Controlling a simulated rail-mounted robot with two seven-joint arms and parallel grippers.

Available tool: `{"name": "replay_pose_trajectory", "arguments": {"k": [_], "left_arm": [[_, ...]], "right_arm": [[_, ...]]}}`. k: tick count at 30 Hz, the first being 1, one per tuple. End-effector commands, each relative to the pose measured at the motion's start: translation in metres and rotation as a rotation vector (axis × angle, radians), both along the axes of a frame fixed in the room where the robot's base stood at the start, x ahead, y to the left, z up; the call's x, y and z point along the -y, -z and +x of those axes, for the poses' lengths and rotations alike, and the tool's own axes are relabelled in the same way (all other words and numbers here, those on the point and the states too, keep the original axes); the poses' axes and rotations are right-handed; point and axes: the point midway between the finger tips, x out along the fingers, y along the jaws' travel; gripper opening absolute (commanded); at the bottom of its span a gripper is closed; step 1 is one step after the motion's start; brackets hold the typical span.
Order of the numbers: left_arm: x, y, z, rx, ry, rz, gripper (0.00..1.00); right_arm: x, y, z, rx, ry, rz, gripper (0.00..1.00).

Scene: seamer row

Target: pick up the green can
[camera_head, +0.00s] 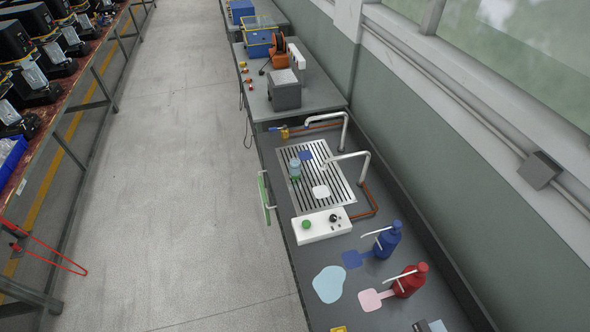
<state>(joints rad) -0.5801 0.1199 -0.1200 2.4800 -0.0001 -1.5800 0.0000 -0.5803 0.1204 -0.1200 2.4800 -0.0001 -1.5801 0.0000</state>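A small blue-green can-like container (295,168) stands upright on the left part of the slatted metal drain plate (349,195), set in the grey bench on the right. Its lower end looks greener, and it is too small to make out any label. No other can is clearly visible. Neither of my grippers is in view.
A white control box (322,227) with a green knob, a blue bottle (388,240) and a red bottle (409,283) stand nearer on the bench. Bent taps (352,156) rise beside the plate. A green handle (264,196) projects from the bench's left edge. The floor aisle is clear.

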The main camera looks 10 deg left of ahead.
Motion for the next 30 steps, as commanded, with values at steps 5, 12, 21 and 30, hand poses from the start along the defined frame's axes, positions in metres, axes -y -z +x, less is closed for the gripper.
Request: {"name": "replay_pose_trajectory", "arguments": {"k": [5,12,21,30], "left_arm": [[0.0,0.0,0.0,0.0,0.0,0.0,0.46],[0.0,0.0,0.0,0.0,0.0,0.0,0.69],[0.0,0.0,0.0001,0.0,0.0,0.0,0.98],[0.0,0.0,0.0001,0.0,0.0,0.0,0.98]], "right_arm": [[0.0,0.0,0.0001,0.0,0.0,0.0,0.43],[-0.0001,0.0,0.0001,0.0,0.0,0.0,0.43],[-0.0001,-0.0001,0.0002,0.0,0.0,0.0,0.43],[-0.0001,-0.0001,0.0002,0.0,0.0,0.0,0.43]]}}
